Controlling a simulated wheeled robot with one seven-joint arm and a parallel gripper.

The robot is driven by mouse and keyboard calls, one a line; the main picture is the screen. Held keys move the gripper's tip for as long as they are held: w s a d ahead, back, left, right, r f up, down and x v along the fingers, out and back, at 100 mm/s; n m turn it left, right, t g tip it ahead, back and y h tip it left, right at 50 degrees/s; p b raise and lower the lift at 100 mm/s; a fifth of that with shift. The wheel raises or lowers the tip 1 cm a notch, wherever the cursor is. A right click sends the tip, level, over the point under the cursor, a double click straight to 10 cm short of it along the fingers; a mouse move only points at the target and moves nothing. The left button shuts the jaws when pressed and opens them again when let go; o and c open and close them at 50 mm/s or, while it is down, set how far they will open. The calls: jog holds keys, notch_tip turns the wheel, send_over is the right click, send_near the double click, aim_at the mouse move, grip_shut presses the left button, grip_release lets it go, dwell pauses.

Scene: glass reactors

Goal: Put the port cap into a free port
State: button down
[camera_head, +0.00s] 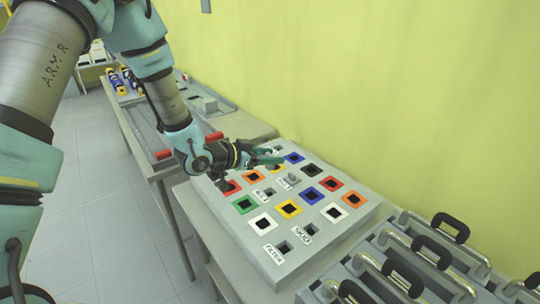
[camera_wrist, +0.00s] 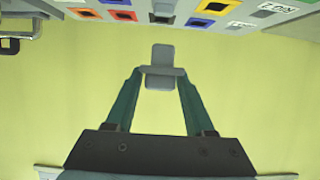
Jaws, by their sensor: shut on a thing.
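My gripper (camera_head: 276,155) reaches over the far end of a light grey port panel (camera_head: 355,231) in the head view. In the wrist view my gripper (camera_wrist: 161,76) is shut on the port cap (camera_wrist: 162,54), a grey piece with a wider flange between the teal fingertips. The cap is off the panel, against the yellow wall behind. In the head view I cannot clearly make out the held cap. The panel has dark square ports with coloured frames, such as a blue port (camera_head: 312,196), a green port (camera_head: 244,204) and a yellow port (camera_head: 289,209).
Labelled unframed ports sit among them, one label (camera_head: 273,254) at the near end. A small grey block (camera_head: 293,177) stands up on the panel. Dark-handled grey units (camera_head: 408,279) stand at the lower right. The yellow wall (camera_head: 400,90) runs close behind the panel.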

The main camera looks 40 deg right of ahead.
aim_at(275, 189)
jog(key=shift+f+b, duration=3.3)
jog(key=shift+f, duration=1.6)
jog(key=shift+s+a+f+b, duration=0.2)
jog(key=shift+a+f+b, duration=0.05)
jog(key=shift+f+b, duration=0.4)
jog(key=shift+a+f+b, duration=0.15)
jog(key=shift+f+b, duration=0.25)
jog(key=shift+c, duration=0.9)
grip_release()
jog(key=shift+w+a, duration=0.15)
jog(key=shift+a, duration=0.3)
jog(key=a+r+b, duration=0.2)
jog(key=a+r, duration=0.4)
jog(key=a, duration=0.2)
jog(key=shift+w+a+r, duration=0.25)
